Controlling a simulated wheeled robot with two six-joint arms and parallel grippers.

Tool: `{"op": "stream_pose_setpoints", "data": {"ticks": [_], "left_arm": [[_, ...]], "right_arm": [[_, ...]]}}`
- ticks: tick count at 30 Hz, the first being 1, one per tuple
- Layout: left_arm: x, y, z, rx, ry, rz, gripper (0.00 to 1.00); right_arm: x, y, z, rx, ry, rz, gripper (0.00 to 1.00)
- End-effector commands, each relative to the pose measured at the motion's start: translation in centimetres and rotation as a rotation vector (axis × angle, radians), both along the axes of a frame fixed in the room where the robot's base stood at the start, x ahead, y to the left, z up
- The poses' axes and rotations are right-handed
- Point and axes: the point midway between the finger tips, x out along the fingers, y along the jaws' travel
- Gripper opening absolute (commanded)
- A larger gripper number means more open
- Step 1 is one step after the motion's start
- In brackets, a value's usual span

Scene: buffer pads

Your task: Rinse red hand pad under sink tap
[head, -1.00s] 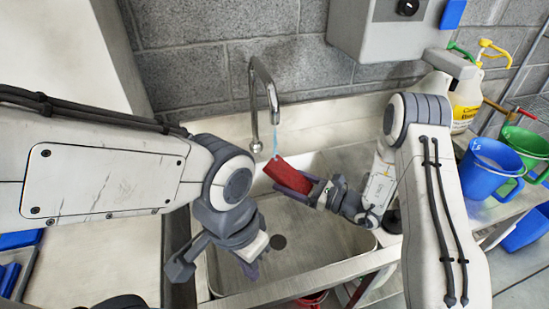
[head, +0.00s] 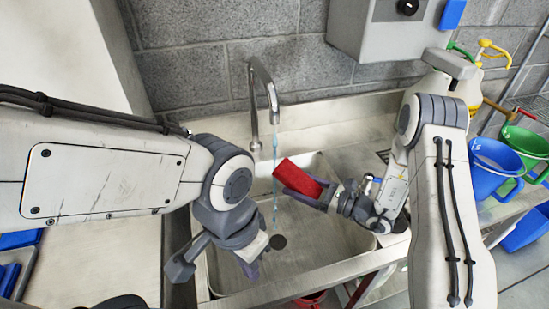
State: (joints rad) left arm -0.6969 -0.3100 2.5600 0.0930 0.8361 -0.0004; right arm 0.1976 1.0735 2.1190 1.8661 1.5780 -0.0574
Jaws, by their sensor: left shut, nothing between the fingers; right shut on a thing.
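The red hand pad (head: 295,177) is a red block held tilted above the sink basin. My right gripper (head: 318,191) is shut on its right end. The sink tap (head: 263,85) is a curved metal spout at the back of the sink (head: 325,235). A thin blue stream of water (head: 275,165) falls from it into the basin.
Blue (head: 488,168) and green (head: 524,150) buckets stand on the right, by a yellow-labelled container partly hidden by my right arm. A grey wall box (head: 385,35) hangs above the sink's right. A grey block wall closes the back. The basin below the pad is clear.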

Motion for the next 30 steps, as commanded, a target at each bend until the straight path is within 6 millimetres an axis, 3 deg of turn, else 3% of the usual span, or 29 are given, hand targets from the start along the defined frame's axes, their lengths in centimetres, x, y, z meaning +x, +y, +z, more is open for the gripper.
{"op": "stream_pose_setpoints", "data": {"ticks": [18, 30], "left_arm": [[0.0, 0.0, 0.0, 0.000, 0.000, 0.000, 0.00], [0.0, 0.0, 0.0, 0.000, 0.000, 0.000, 0.00]], "right_arm": [[-3.4, -6.7, 0.0, 0.000, -0.001, -0.003, 0.15], [-4.0, -7.5, 0.0, 0.000, -0.001, 0.002, 0.15]]}}
